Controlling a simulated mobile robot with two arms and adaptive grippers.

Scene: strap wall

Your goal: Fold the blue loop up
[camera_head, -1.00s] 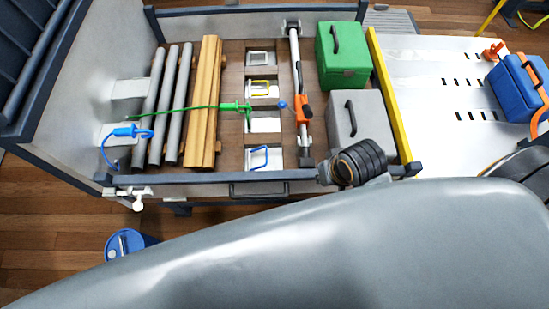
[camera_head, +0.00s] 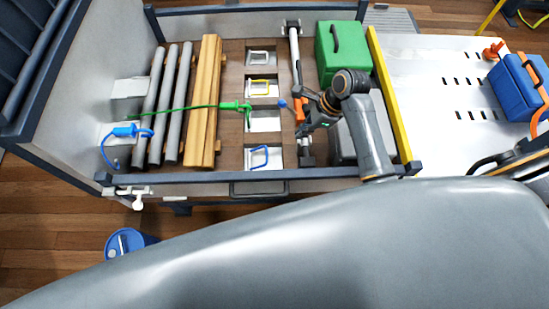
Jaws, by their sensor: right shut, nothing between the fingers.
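The blue loop (camera_head: 259,157) is a thin bent bar at the lowest pale recess in the wooden deck, near the front rail. Its exact tilt is hard to tell. My right gripper (camera_head: 301,131) is over the deck, up and to the right of the blue loop and apart from it. It is shut and empty, close to the orange part of the grey bar. My left gripper is not in view.
A green strap (camera_head: 185,109) crosses the wooden beams (camera_head: 204,90). A grey bar (camera_head: 295,50) runs beside the row. A green box (camera_head: 341,60) stands at right.

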